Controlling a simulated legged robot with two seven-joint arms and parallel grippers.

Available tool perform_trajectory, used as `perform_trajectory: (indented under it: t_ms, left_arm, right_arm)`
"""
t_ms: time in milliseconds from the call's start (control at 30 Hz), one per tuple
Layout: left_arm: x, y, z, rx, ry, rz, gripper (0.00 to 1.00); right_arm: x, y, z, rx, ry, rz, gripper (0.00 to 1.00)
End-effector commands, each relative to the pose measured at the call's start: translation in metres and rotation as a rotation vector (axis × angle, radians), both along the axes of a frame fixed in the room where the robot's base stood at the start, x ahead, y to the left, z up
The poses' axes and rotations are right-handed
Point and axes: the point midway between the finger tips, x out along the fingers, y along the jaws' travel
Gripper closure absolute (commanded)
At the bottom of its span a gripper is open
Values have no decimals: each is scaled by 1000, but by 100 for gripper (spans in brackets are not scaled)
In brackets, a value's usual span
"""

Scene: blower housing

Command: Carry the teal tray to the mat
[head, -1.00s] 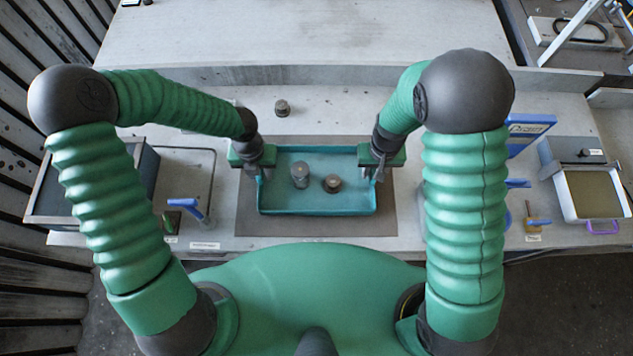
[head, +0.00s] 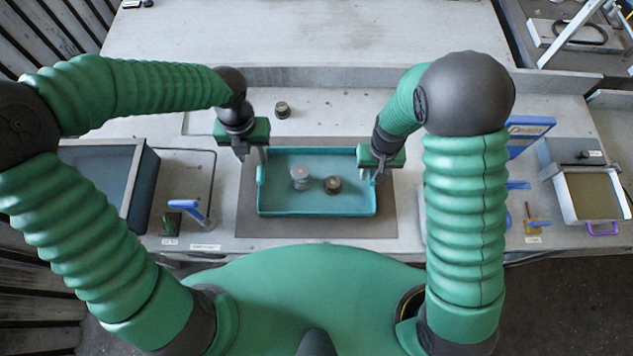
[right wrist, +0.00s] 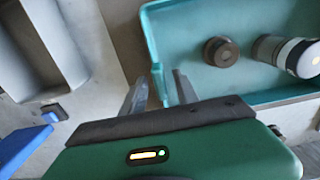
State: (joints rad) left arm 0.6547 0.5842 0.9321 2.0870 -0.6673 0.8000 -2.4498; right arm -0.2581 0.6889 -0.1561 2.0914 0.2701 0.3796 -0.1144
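The teal tray (head: 316,210) sits level over the dark grey mat (head: 318,228), with the mat showing on all sides. My right gripper (head: 380,172) is at the tray's right wall. In the right wrist view its two fingers (right wrist: 160,92) are apart, with the tray's wall (right wrist: 154,50) between them.
A small round part (head: 282,109) stands on the bench behind the tray. A dark bin (head: 142,185) and a blue-handled tool (head: 190,208) are at the left. A container with a purple handle (head: 597,195) stands at the far right. A raised ledge (head: 330,76) runs behind the bench.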

Motion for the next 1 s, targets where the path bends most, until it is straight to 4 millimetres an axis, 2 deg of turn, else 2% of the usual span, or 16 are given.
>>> perform_trajectory:
  t_ms: [133,400,500,667,1000]
  left_arm:
    - [0,0,1,0,0,-1,64]
    - [0,0,1,0,-1,0,64]
    - [0,0,0,0,0,0,64]
    - [1,0,0,0,0,0,64]
    - [0,0,0,0,0,0,64]
  right_arm:
    - [2,1,23,1,-6,2,64]
    - [1,1,92,2,-8,1,64]
    - [1,1,108,1,-5,2,64]
    - [0,0,118,-1,-1,-1,64]
    - [0,0,118,-1,-1,0,64]
